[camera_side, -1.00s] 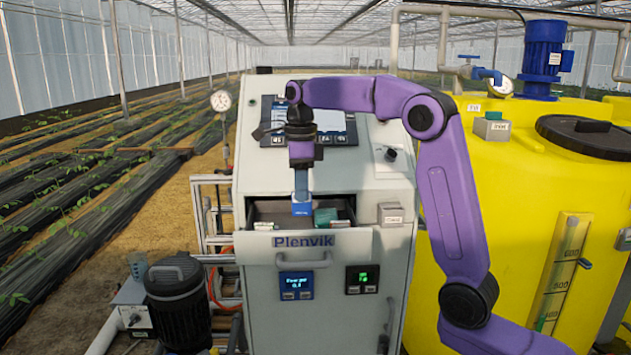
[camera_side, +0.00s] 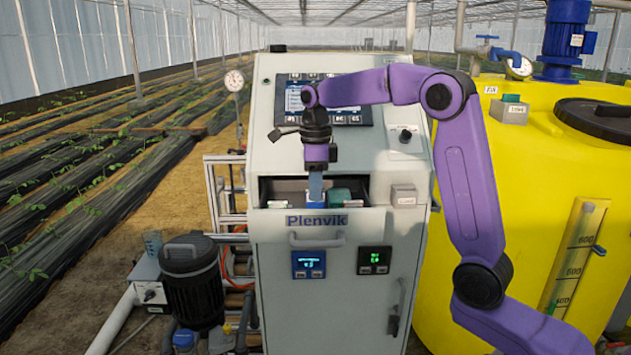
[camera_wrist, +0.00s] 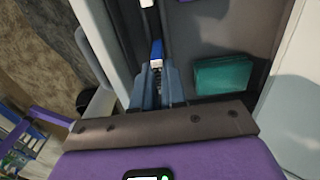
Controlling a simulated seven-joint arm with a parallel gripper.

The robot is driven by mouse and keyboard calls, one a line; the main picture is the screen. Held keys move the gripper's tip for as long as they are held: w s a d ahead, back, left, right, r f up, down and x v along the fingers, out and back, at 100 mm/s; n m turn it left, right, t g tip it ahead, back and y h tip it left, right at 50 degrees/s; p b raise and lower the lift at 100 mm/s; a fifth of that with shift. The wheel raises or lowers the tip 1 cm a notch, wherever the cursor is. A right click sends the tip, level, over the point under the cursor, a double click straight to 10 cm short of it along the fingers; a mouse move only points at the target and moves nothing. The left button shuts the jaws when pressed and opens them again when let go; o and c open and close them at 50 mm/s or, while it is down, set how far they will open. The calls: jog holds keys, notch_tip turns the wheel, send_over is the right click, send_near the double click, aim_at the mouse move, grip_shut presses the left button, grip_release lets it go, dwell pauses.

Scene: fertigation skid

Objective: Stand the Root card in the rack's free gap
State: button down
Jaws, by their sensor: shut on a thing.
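My gripper (camera_side: 316,196) points down into the open drawer of the grey cabinet and is shut on a small blue card (camera_side: 315,207). In the wrist view my fingers (camera_wrist: 158,88) close around this blue-and-white card (camera_wrist: 156,52), close to the drawer's front wall. I cannot read its label, so I cannot confirm it is the Root card. A dark narrow channel with a white piece (camera_wrist: 147,3) at its far end lies in line with the card and may be the rack. The gap under the card is hidden by my fingers.
A teal block (camera_wrist: 222,75) lies on the drawer floor beside my fingers; it also shows in the side view (camera_side: 340,195). The drawer front (camera_side: 285,222), marked Plenvik, stands close below my gripper. A grey box (camera_side: 403,195) sits on the cabinet right of the drawer.

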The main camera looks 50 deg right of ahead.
jog(key=shift+f, duration=1.2)
jog(key=c, duration=1.1)
grip_release()
notch_tip(320, 180, up, 17)
jog(key=shift+r, duration=0.15)
jog(key=shift+a, duration=0.1)
